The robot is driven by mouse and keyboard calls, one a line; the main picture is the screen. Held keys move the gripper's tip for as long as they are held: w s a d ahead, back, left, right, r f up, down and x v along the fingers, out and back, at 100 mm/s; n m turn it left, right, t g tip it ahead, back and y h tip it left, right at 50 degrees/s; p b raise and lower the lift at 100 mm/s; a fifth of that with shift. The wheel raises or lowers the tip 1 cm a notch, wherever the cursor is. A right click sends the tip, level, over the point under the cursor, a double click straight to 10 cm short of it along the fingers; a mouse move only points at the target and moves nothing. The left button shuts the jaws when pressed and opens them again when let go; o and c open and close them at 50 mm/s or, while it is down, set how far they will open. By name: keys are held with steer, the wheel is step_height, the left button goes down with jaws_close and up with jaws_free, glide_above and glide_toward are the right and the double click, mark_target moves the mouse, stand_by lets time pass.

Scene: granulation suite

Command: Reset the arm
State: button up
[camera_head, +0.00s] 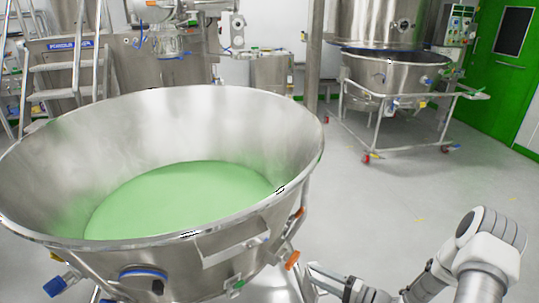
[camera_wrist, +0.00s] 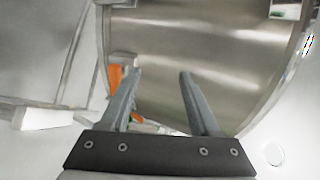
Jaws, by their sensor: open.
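My arm (camera_head: 489,258) reaches in from the lower right in the head view. My gripper (camera_wrist: 160,74) is open in the wrist view, its two grey fingers apart with nothing between them. The steel wall of the large bowl (camera_wrist: 215,65) lies beyond the fingers. An orange handle (camera_wrist: 115,78) shows just left of the left finger; I cannot tell whether they touch. In the head view the gripper end is low beside the bowl's right side, near an orange handle (camera_head: 292,260).
The large steel bowl (camera_head: 240,125) with green powder (camera_head: 180,195) fills the left foreground. A wheeled steel bowl (camera_head: 385,80) stands at the back right, near a green door (camera_head: 500,75). Steps (camera_head: 60,68) stand at the back left. The floor (camera_head: 425,190) at right is clear.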

steer(key=s+a+r+n+g+h, duration=0.4)
steer(key=s+r, duration=0.3)
steer(key=r, duration=0.5)
steer(key=s+a+r+n+g+h, duration=0.2)
steer(key=s+r+n+g+h, duration=0.15)
steer(key=s+r+g, duration=0.55)
steer(key=s+d+r+t+h, duration=0.3)
steer(key=s+r+t, duration=0.1)
steer(key=r, duration=0.3)
steer(key=s+d+r+t+h, duration=0.3)
steer(key=r+t+h, duration=0.15)
steer(key=r, duration=0.25)
step_height(320, 180, up, 14)
steer(key=p, duration=1.4)
steer(key=shift+s+a+f+m+y, duration=0.15)
steer(key=shift+a+f+m+y, duration=0.1)
steer(key=shift+m+y, duration=0.2)
steer(key=shift+c, duration=1)
steer(key=shift+a, duration=0.15)
